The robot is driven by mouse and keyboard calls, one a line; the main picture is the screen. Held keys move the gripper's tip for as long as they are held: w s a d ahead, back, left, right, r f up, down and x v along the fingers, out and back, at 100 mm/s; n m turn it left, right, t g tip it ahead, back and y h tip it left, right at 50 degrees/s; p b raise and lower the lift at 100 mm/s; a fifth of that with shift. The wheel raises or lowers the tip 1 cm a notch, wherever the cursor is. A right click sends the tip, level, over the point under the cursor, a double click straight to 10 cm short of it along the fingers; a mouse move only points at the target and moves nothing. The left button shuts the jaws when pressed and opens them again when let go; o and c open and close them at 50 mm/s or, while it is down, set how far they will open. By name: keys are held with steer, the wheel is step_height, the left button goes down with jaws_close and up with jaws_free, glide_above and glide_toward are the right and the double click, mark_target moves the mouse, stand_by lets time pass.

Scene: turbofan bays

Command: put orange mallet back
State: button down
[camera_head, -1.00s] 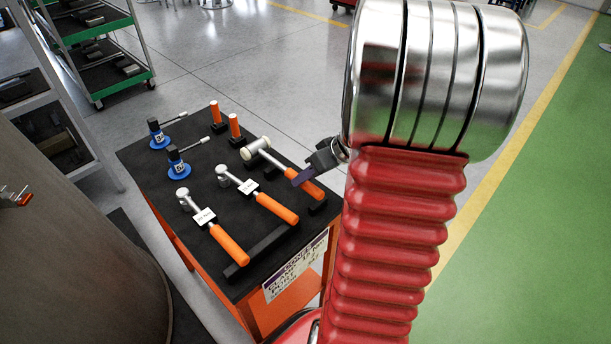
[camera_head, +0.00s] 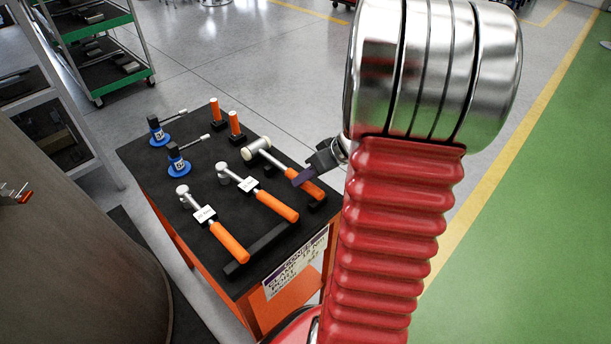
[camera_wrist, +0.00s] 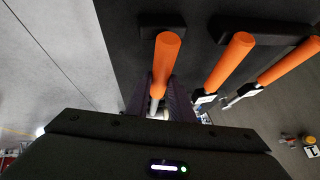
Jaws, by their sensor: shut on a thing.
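The orange-handled mallet (camera_head: 286,165) with a pale cylindrical head (camera_head: 257,147) lies at the right side of the black-topped cart (camera_head: 200,165). My gripper (camera_head: 303,177) comes in from the right and is shut on its handle. In the wrist view the orange handle (camera_wrist: 166,60) runs between the purple fingers of my gripper (camera_wrist: 162,100); its end lies over a black rest block (camera_wrist: 160,22). The mallet's head is mostly hidden there by my gripper. Whether the mallet touches its rests is hard to tell.
Two tagged orange-handled hammers (camera_head: 262,195) (camera_head: 215,225) lie beside the mallet to the left. Two upright orange handles (camera_head: 235,122) and two blue-based tools (camera_head: 178,160) stand farther back. A large grey cylinder (camera_head: 75,230) is at left.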

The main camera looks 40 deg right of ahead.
steer(key=shift+f, duration=0.35)
stand_by(0.3)
steer(key=c, duration=1.5)
jaws_free()
steer(key=shift+o, duration=0.2)
steer(key=v, duration=1.3)
steer(key=shift+s+r, duration=0.2)
steer(key=shift+r, duration=0.1)
steer(key=shift+d, duration=0.1)
